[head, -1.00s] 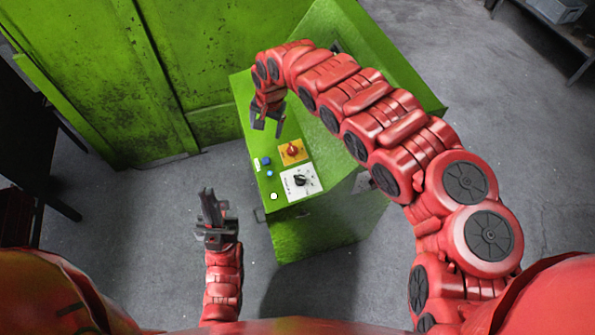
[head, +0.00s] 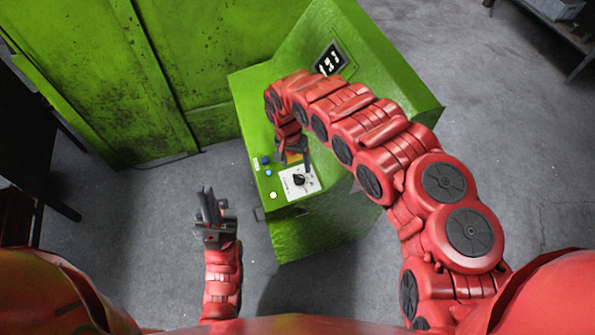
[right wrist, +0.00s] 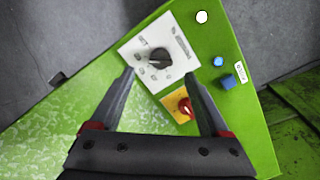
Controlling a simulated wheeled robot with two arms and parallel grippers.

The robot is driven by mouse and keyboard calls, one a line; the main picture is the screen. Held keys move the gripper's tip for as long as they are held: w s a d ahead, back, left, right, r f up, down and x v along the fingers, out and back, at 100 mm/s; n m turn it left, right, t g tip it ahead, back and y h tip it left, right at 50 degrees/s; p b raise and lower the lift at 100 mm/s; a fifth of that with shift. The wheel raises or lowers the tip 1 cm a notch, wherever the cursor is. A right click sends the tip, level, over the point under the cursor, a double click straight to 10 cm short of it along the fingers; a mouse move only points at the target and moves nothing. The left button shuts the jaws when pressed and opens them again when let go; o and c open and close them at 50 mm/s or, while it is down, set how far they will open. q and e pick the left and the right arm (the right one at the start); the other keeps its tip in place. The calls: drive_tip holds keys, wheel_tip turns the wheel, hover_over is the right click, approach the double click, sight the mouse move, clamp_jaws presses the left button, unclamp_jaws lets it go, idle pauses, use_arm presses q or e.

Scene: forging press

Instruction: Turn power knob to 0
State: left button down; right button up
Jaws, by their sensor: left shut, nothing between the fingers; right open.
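A black knob (head: 299,180) sits on a white dial plate (head: 312,186) on the green control box's top. In the right wrist view the black knob (right wrist: 158,58) lies just beyond and between the fingertips, apart from them. A red knob (right wrist: 185,106) on a yellow plate (right wrist: 172,104) lies beside the right-hand finger in that view; my arm mostly hides this plate in the head view. The dial markings are too small to read. My right gripper (head: 294,158) is open and empty above the panel. My left gripper (head: 207,193) is shut and empty, left of the box.
A blue button (head: 268,173), a dark blue square button (head: 265,160) and a white button (head: 273,195) sit along the left of the panel. A sloped green housing with a small display (head: 331,60) rises behind. A green cabinet (head: 90,80) stands at the back left.

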sight(298, 176)
wheel_tip(298, 176, down, 5)
drive_tip(key=shift+s+r, duration=0.1)
drive_tip(key=shift+r, duration=0.1)
drive_tip(key=shift+d+f+p, duration=0.25)
drive_tip(key=shift+f+p, duration=0.05)
drive_tip(key=shift+f, duration=0.3)
clamp_jaws()
